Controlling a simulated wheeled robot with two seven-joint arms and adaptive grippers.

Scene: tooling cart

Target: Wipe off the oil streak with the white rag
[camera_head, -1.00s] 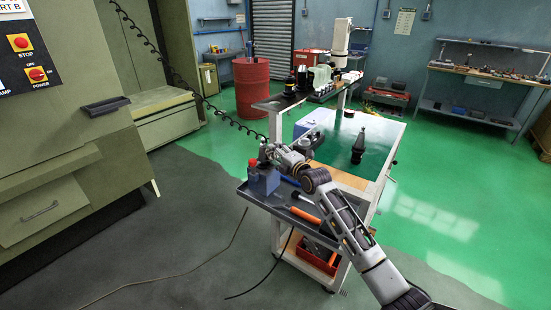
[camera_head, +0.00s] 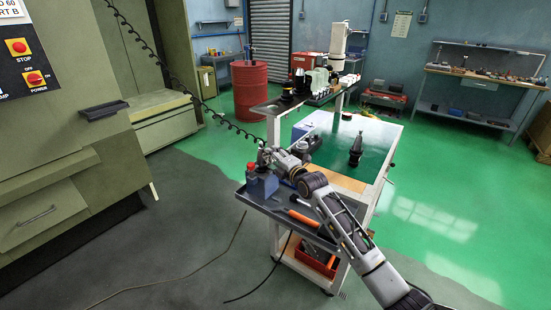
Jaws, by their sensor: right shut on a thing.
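My right gripper (camera_head: 267,156) is at the left end of the tooling cart (camera_head: 345,184), above the small grey side tray (camera_head: 325,239). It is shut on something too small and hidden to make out. A blue block (camera_head: 262,187) with a red part stands on the tray just below the gripper. I cannot make out the white rag or the oil streak in this view. My left gripper is not in view.
The tray also holds an orange-handled tool (camera_head: 303,218). A dark tool holder (camera_head: 356,149) stands on the cart's green top. A raised shelf (camera_head: 268,106) carries bottles. A coiled black hose (camera_head: 185,85) hangs down to near my gripper. A red bin (camera_head: 316,258) sits below.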

